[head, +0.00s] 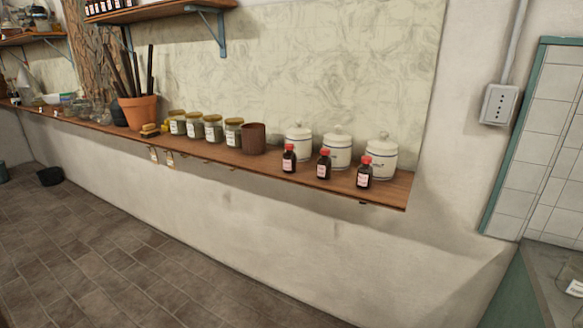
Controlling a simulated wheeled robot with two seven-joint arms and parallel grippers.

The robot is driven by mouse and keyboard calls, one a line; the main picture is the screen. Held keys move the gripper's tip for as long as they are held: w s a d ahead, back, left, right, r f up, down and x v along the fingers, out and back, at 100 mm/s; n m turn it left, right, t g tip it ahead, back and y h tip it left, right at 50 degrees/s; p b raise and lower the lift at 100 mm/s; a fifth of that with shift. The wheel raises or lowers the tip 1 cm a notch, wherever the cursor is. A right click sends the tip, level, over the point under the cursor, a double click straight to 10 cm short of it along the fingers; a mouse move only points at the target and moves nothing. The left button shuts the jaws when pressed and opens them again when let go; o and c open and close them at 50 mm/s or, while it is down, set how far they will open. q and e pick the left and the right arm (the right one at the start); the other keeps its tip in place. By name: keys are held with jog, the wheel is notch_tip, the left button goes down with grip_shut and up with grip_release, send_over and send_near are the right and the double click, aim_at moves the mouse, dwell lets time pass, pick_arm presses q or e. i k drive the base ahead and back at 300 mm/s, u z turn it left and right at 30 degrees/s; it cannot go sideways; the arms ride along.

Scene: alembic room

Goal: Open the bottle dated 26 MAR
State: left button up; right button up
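Three small dark brown bottles with red caps and pale labels stand upright near the front edge of the wooden shelf (225,160): a left bottle (289,159), a middle bottle (324,165) and a right bottle (364,174). The labels are too small to read, so I cannot tell which one is dated 26 MAR. All three caps look on. Neither of my grippers is in view.
Three white lidded jars (381,158) stand behind the bottles. A brown cup (252,139), several glass jars (213,129) and a terracotta pot (139,112) stand further left. A grey wall box (499,104) hangs at right. The tiled floor (110,250) before the shelf is clear.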

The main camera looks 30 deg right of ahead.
aim_at(364, 174)
jog(key=z, duration=0.3)
jog(key=i, duration=0.8)
jog(key=z, duration=0.8)
jog(key=i, duration=0.3)
jog(key=z, duration=0.35)
